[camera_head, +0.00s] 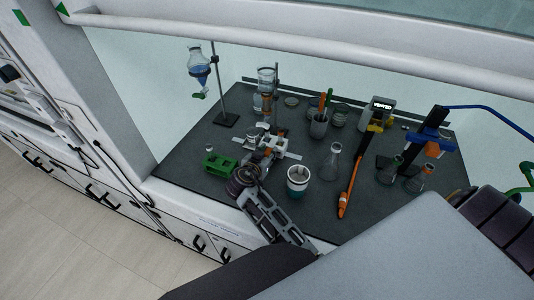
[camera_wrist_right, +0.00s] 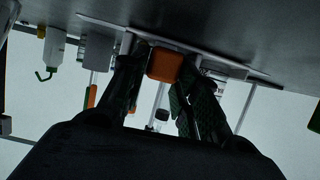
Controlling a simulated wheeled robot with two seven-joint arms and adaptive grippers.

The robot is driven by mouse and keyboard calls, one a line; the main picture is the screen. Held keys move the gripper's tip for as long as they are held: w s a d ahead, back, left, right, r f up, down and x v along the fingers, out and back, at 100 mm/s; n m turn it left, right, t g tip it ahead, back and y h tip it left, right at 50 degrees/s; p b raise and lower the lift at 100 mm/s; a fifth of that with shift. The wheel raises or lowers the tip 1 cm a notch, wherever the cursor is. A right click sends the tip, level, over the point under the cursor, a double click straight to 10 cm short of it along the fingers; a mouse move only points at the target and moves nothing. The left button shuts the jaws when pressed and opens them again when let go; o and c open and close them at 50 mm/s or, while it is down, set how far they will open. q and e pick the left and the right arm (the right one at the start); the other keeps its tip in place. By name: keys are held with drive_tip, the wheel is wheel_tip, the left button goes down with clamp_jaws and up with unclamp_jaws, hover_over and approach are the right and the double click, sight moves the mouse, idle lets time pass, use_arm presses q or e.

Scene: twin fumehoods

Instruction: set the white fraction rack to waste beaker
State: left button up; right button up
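My right gripper (camera_head: 268,146) reaches in from the bottom of the head view, low over the middle of the dark bench. A white rack-like piece (camera_head: 291,155) shows beside its fingers, partly hidden by them. In the right wrist view an orange block (camera_wrist_right: 165,66) sits between the two fingers of the gripper (camera_wrist_right: 160,75), in front of a pale strip. Whether the fingers press on the block cannot be told. A white vessel with a teal lower part (camera_head: 297,182) stands right of the gripper; no label shows whether it is the waste beaker. My left gripper is not in view.
A green rack (camera_head: 220,164) stands left of the gripper. A conical flask (camera_head: 333,163), an orange tool (camera_head: 348,190) and a display box (camera_head: 381,110) are to the right. A stand with a funnel (camera_head: 199,62) is at the back left. The bench's front-left corner is clear.

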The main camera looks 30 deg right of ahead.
clamp_jaws()
drive_tip(key=shift+s+d, duration=1.05)
drive_tip(key=shift+s, duration=0.15)
drive_tip(key=o, duration=0.6)
unclamp_jaws()
drive_tip(key=shift+v, duration=3.75)
